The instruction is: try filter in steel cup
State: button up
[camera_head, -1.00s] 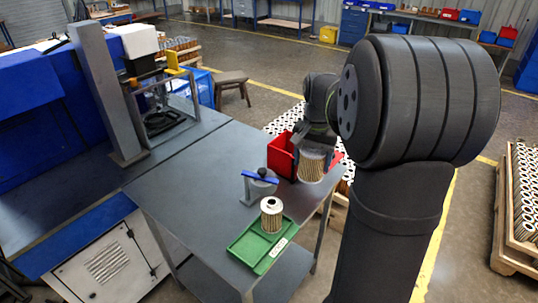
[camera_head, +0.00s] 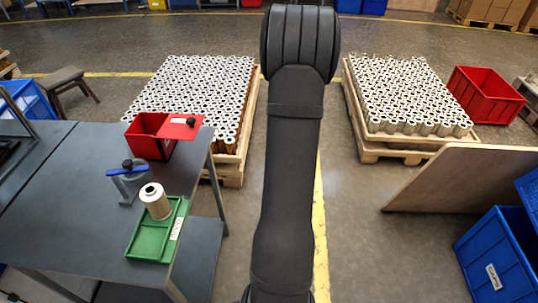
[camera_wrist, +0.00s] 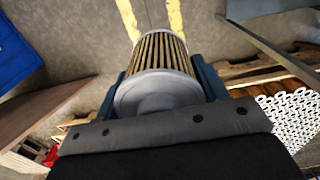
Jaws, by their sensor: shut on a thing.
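My gripper (camera_wrist: 160,70) shows in the wrist view, shut on a filter cartridge (camera_wrist: 158,50) with tan pleats and grey end caps. The fingers sit on both sides of its near end cap. Floor with a yellow line shows beyond it. In the head view my gripper and this filter are out of sight. A grey metal fixture with a blue bar across its top (camera_head: 130,184) stands on the table; I cannot tell whether it is the steel cup. A second filter (camera_head: 155,202) stands upright on the green tray (camera_head: 150,241) in front of it.
A red bin (camera_head: 146,143) with a red flap (camera_head: 178,127) stands at the table's back corner. Pallets of filters (camera_head: 190,95) (camera_head: 405,90) lie behind. A tilted wooden board (camera_head: 455,178) and blue crates (camera_head: 490,255) are at right. The table's left part (camera_head: 60,190) is clear.

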jog(key=d+f, duration=0.2)
jog(key=d, duration=0.1)
jog(key=shift+s+d+f, duration=0.15)
jog(key=shift+f, duration=0.05)
jog(key=w+a+r+n, duration=0.2)
jog(key=w+a+r, duration=0.2)
jog(key=a+r, duration=0.75)
jog(key=w+a+r+n, duration=0.1)
jog(key=w+a+r, duration=0.3)
jog(key=a+r, duration=0.8)
jog(key=s+a+r+n, duration=0.2)
jog(key=s+a+r, duration=0.4)
jog(key=a+r, duration=0.45)
jog(key=s+a+r+n, duration=0.1)
jog(key=s+a+r, duration=0.4)
jog(key=a+r, duration=0.6)
jog(key=s+a+f+n, duration=0.1)
jog(key=a+f+n, duration=0.2)
jog(key=f, duration=0.7)
jog(key=s+a+f+n, duration=0.2)
jog(key=f+n, duration=0.4)
jog(key=f, duration=0.5)
jog(key=s+a+f+n, duration=0.1)
jog(key=a+f+n, duration=0.2)
jog(key=f, duration=0.7)
jog(key=shift+s+a+f+n, duration=0.2)
jog(key=shift+a+f+n, duration=0.2)
jog(key=shift+n, duration=0.5)
